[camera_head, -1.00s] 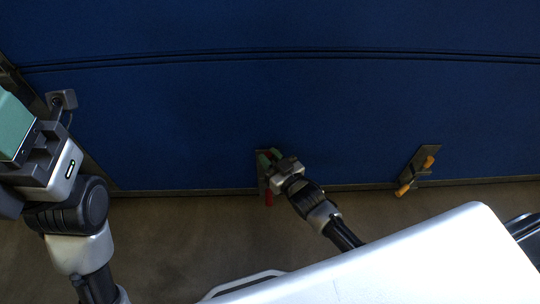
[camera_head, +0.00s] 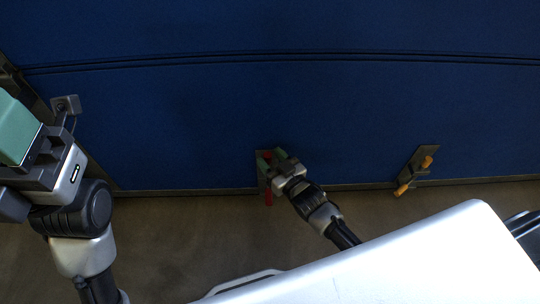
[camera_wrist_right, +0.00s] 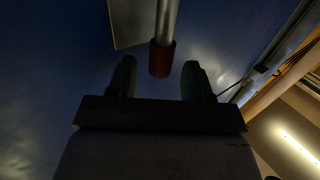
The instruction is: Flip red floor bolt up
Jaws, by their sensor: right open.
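The red floor bolt (camera_head: 268,197) sits on a dark plate at the lower edge of the blue door (camera_head: 200,130). A red part also shows between my right gripper's fingers in the head view. My right gripper (camera_head: 271,158) is open at the plate, its green fingers apart. In the right wrist view, a metal rod with a red end (camera_wrist_right: 161,60) lies between and just beyond the two open fingers (camera_wrist_right: 157,78), with gaps on both sides. My left gripper (camera_head: 18,128) is at the left edge, away from the bolt; its fingertips are out of frame or unclear.
A second bolt with orange ends (camera_head: 403,189) is on a plate further right on the door. The brown floor (camera_head: 170,240) in front of the door is clear. A dark frame edge runs along the door's left side.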

